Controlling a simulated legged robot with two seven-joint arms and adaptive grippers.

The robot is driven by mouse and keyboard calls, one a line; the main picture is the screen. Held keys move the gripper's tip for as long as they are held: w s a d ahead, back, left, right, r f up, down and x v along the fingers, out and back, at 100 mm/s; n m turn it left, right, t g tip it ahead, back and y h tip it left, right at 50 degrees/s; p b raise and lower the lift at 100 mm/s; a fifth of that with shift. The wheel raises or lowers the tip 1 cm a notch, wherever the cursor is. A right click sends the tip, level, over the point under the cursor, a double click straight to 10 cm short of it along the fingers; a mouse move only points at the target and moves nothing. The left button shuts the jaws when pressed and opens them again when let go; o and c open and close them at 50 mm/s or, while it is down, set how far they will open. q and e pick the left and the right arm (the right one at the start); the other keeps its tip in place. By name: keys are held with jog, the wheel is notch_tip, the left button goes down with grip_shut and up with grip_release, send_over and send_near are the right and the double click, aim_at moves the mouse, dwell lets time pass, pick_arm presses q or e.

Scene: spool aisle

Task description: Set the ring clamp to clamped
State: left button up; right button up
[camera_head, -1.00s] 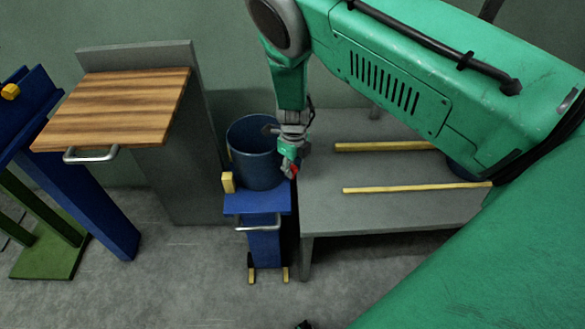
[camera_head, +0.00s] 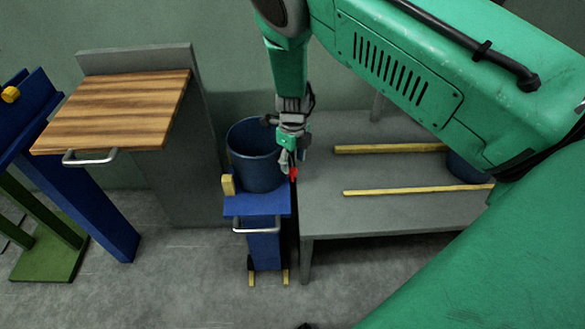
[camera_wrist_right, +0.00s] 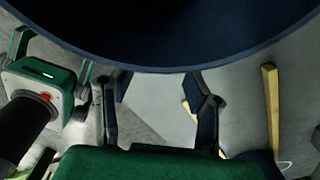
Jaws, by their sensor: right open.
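A dark blue drum (camera_head: 256,160) stands upright on a blue stand. A small red part (camera_head: 293,173) shows at the drum's right side, by the fingertips; it may belong to the ring clamp, but the ring's shape and setting are unclear. My right gripper (camera_head: 288,163) points down beside the drum's right edge, open, with nothing visible between its fingers. In the right wrist view, the drum's curved wall (camera_wrist_right: 190,50) fills the top, and the gripper's fingers (camera_wrist_right: 157,105) stand apart below it.
A grey table (camera_head: 400,215) with two yellow strips (camera_head: 415,189) stands right of the drum. A wood-topped grey cabinet (camera_head: 120,105) with a handle stands left. A blue frame (camera_head: 85,195) is at far left. The blue stand (camera_head: 262,204) has a yellow block (camera_head: 228,184).

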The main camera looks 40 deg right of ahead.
notch_tip(320, 180, up, 8)
dwell(0.4)
